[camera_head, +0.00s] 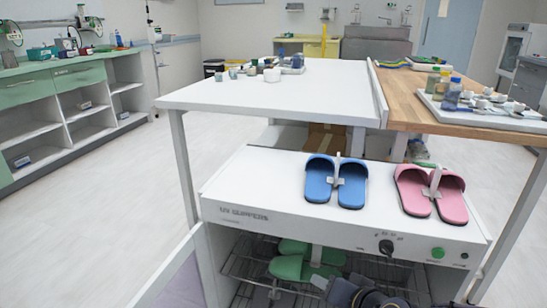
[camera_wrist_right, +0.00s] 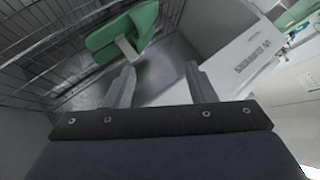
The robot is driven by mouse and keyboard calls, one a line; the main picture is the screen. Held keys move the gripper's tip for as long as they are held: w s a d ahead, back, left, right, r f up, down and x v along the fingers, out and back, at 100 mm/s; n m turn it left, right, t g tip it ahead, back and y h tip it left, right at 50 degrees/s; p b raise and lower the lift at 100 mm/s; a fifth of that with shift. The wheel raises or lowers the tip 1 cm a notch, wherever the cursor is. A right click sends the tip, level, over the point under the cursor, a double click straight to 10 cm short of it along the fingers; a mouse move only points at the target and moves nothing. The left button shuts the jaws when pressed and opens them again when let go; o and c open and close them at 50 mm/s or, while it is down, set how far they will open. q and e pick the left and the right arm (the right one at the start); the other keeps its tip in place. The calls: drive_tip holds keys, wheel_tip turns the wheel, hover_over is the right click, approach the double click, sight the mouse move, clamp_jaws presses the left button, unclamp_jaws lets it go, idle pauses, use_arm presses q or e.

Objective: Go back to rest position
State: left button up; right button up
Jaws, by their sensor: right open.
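My right gripper (camera_head: 326,284) is at the bottom of the head view, in front of the open slipper cabinet (camera_head: 262,189). In the right wrist view its two fingers (camera_wrist_right: 160,74) stand apart with nothing between them. A pair of green slippers (camera_head: 289,267) with a pale clip lies on a wire rack inside the cabinet. In the wrist view a green slipper (camera_wrist_right: 122,32) lies beyond the fingertips, apart from them as far as I can tell. My left gripper is not in view.
Blue slippers (camera_head: 319,181) and pink slippers (camera_head: 452,198) stand on the cabinet top. The cabinet door (camera_head: 176,277) is open at the left. A white table (camera_head: 220,94) and a wooden table (camera_head: 408,101) with a tray stand behind. The floor at left is clear.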

drive_tip(key=s+d+r+n+g, duration=0.1)
drive_tip(key=s+d, duration=0.2)
drive_tip(key=s, duration=0.3)
drive_tip(key=s+d+r+g+p, duration=0.1)
drive_tip(key=s+d+g, duration=0.15)
drive_tip(key=s, duration=0.45)
drive_tip(key=s+d+r+n+g, duration=0.1)
drive_tip(key=s+d, duration=0.2)
drive_tip(key=s, duration=0.3)
wheel_tip(320, 180, up, 36)
drive_tip(key=p, duration=3.7)
drive_tip(key=shift+r+h, duration=0.2)
drive_tip(key=shift+h, duration=0.2)
drive_tip(key=shift+a, duration=0.1)
drive_tip(key=shift+c, duration=0.4)
